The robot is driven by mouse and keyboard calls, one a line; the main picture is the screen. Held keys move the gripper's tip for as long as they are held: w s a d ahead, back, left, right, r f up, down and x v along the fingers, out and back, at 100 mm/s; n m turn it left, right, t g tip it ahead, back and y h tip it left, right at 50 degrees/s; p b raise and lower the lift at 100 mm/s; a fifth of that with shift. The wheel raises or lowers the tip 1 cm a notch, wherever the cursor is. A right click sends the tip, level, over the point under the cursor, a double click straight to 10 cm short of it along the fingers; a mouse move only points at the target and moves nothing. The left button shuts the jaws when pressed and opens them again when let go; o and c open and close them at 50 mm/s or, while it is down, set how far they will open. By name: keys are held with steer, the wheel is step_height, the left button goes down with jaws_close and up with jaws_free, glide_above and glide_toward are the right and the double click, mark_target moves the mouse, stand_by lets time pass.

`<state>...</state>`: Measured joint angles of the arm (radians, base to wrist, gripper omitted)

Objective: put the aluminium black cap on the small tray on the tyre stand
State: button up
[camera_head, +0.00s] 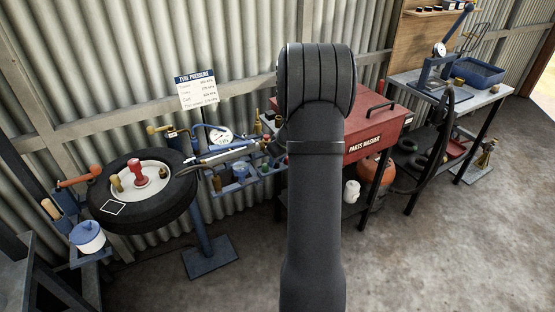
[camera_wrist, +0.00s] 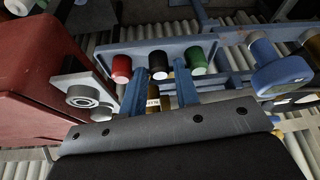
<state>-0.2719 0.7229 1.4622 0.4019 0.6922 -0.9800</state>
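In the wrist view a black cap (camera_wrist: 158,65) stands between a red cap (camera_wrist: 121,68) and a green cap (camera_wrist: 196,60) along a blue rack (camera_wrist: 140,50). My gripper (camera_wrist: 160,78) is open, its two blue fingers on either side of the space just before the black cap; I cannot tell whether they touch it. The tyre stand (camera_head: 207,245) carries a tyre (camera_head: 150,215) at left. A small dark square with a white outline (camera_head: 114,208) lies on the tyre; I cannot tell whether it is the tray.
A white hub with a red knob (camera_head: 137,172) fills the tyre's middle. A pressure gauge (camera_head: 220,135) and tools are behind, and a red parts washer (camera_head: 375,130) is right of my arm.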

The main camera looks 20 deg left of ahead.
steer(key=v, duration=1.2)
steer(key=shift+r, duration=0.15)
steer(key=x, duration=1.2)
steer(key=shift+r, duration=1.05)
steer(key=shift+f, duration=0.1)
